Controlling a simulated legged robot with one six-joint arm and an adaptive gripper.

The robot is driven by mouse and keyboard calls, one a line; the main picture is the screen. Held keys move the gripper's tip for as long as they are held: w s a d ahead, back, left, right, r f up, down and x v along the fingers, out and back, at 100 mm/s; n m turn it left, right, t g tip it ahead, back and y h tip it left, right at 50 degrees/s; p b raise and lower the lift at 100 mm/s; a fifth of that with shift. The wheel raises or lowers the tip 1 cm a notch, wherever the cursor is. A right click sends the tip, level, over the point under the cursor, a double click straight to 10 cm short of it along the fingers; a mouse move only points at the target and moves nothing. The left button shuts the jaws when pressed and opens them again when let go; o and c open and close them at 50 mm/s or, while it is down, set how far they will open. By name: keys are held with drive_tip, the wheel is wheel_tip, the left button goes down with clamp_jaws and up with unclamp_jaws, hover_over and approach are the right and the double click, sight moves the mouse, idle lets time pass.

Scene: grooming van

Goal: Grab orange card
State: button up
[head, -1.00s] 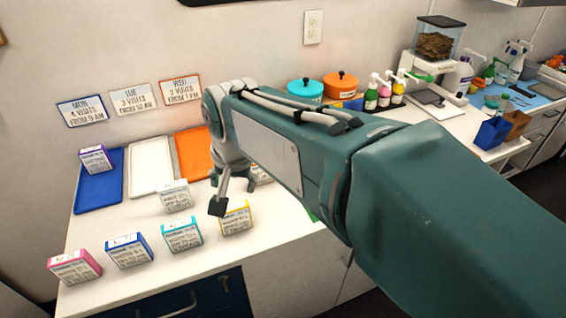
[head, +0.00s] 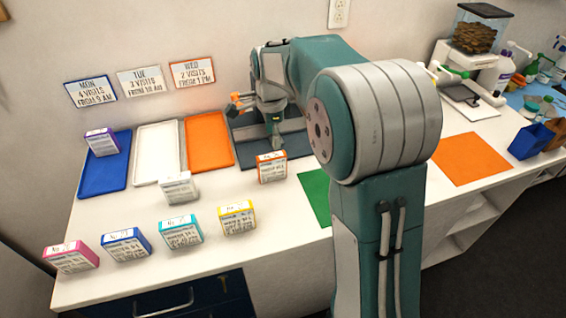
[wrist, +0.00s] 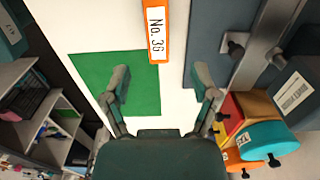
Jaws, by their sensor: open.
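The orange card (head: 271,167) is a small white block with orange edges, standing on the white counter to the right of the other cards. In the wrist view, the orange card (wrist: 155,30) shows its top edge marked "No. 3G", at the top centre. My gripper (wrist: 163,85) is open and empty, its two fingers apart below the card in that picture. The card lies beyond the fingertips and does not appear touched.
Yellow (head: 237,218), teal (head: 181,232), blue (head: 126,245), pink (head: 71,257) and white (head: 180,188) cards stand to the left. A purple card (head: 102,142) is on the blue tray (head: 92,178). White (head: 146,176) and orange (head: 219,160) trays follow. A green sheet (head: 314,190) lies right of the orange card.

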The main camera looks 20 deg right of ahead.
sight(274, 155)
drive_tip(key=f, duration=0.5)
drive_tip(key=shift+a, duration=0.35)
drive_tip(key=shift+d+f, duration=0.35)
drive_tip(key=shift+f, duration=0.2)
wheel_tip(274, 155, down, 4)
drive_tip(key=shift+s+r, duration=0.1)
drive_tip(key=shift+a+f, duration=0.25)
drive_tip(key=shift+f, duration=0.2)
drive_tip(key=shift+d, duration=0.15)
clamp_jaws()
